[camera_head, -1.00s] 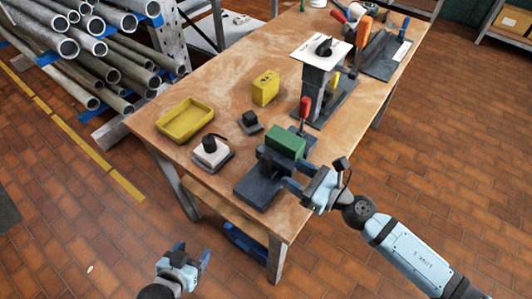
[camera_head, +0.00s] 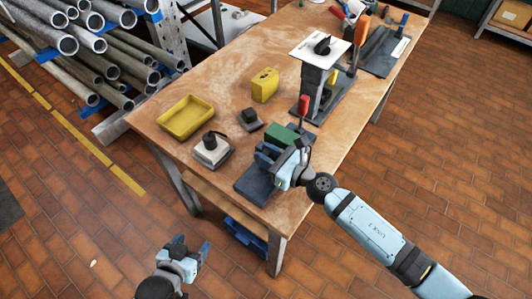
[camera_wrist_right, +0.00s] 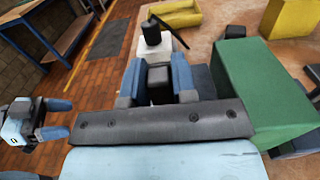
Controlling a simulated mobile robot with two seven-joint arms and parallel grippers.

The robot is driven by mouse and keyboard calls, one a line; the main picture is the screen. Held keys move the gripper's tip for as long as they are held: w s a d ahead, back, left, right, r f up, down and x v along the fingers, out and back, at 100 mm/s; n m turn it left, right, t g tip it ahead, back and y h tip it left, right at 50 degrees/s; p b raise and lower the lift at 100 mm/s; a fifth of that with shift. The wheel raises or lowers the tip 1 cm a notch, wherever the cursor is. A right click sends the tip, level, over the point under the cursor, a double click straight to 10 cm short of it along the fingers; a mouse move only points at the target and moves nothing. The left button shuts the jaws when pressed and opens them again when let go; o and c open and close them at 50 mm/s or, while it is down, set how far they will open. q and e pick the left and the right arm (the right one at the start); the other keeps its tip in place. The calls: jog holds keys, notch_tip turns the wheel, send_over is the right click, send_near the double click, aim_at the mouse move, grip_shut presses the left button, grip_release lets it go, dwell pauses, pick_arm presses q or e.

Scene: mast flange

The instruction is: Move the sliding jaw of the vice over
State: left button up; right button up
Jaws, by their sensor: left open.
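The vice (camera_head: 255,186) is dark grey and stands at the table's near corner, with a green block (camera_head: 284,136) at its far side. The green block is large at the right of the wrist view (camera_wrist_right: 260,90). My right gripper (camera_head: 266,153) is at the vice, its blue fingers (camera_wrist_right: 157,75) on either side of a dark upright block (camera_wrist_right: 158,87), which looks like the sliding jaw. I cannot tell whether the fingers press on it. The gripper hides part of the vice in the head view. My left gripper (camera_head: 191,251) is open and empty, off the table's near side.
A white-and-black device (camera_head: 212,150), a small dark block (camera_head: 249,120), a yellow tray (camera_head: 186,117) and a yellow box (camera_head: 265,85) are left of and behind the vice. A stand with a white plate (camera_head: 319,48) is farther back. Pipes (camera_head: 90,45) fill a rack at left.

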grip_shut()
jog(key=s+a, duration=0.1)
jog(key=s+a+p, duration=0.1)
jog(key=s, duration=0.1)
jog(key=shift+s+a, duration=0.2)
jog(key=shift+s, duration=0.05)
jog(key=shift+f, duration=0.1)
jog(key=shift+o, duration=1.4)
grip_release()
jog(key=o, duration=0.4)
jog(key=shift+c, duration=0.2)
